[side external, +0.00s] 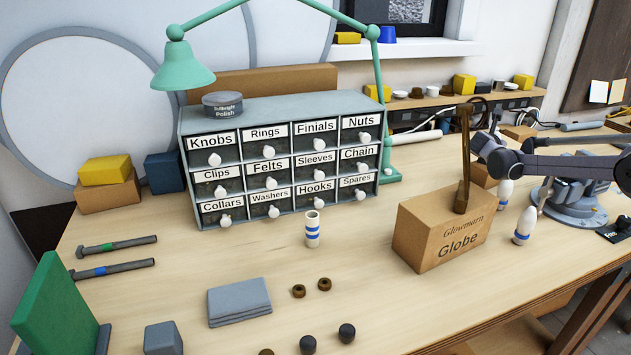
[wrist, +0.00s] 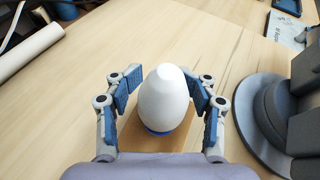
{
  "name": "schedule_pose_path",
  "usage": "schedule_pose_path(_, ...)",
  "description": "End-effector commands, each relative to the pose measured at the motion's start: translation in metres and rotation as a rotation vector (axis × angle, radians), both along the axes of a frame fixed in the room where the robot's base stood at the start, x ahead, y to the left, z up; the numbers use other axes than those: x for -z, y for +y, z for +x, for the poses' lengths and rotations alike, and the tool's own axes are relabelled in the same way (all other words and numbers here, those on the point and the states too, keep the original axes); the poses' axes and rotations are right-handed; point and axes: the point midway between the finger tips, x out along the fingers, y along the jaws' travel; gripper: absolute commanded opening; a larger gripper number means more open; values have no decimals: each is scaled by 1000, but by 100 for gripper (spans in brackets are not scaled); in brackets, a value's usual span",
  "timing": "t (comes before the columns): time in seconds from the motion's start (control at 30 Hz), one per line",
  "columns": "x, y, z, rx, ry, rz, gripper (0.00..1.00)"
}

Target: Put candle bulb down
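A white candle bulb (wrist: 165,98) with a blue band near its base fills the space between my fingers in the wrist view. My gripper (wrist: 163,78) has a blue-padded finger close against each side of it and appears shut on it. In the side view my gripper (side external: 497,160) is above the right part of the bench. A white bulb with a blue band (side external: 505,191) shows just under it. A second such bulb (side external: 523,227) stands upright on the bench nearer the camera. Finger contact is not clear in the side view.
A cardboard Globe box (side external: 440,238) with a brown upright piece (side external: 463,150) stands left of the bulbs. A labelled drawer cabinet (side external: 285,160) is further left. A blue-banded white cylinder (side external: 312,229) stands before it. The bench between cylinder and box is clear.

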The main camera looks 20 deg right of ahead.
Motion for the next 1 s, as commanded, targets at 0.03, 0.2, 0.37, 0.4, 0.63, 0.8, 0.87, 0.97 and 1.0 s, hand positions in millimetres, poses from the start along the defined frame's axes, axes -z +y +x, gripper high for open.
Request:
schedule_pose_path(0.03, 0, 0, 0, 0, 0, 0, 53)
schedule_pose_path(0.2, 0, 0, 0, 0, 0, 0, 53)
schedule_pose_path(0.37, -5, 4, -2, -1, 0, 0, 53)
schedule_pose_path(0.4, -7, 8, -4, -1, 0, 0, 53)
schedule_pose_path(0.63, -21, 37, -21, -1, 1, 1, 53)
schedule_pose_path(0.8, -29, 53, -31, -1, 0, 0, 53)
schedule_pose_path(0.87, -30, 57, -33, 0, 0, 1, 53)
schedule_pose_path(0.97, -34, 62, -38, 5, -15, 19, 53)
schedule_pose_path(1.0, -36, 65, -41, 11, -31, 38, 53)
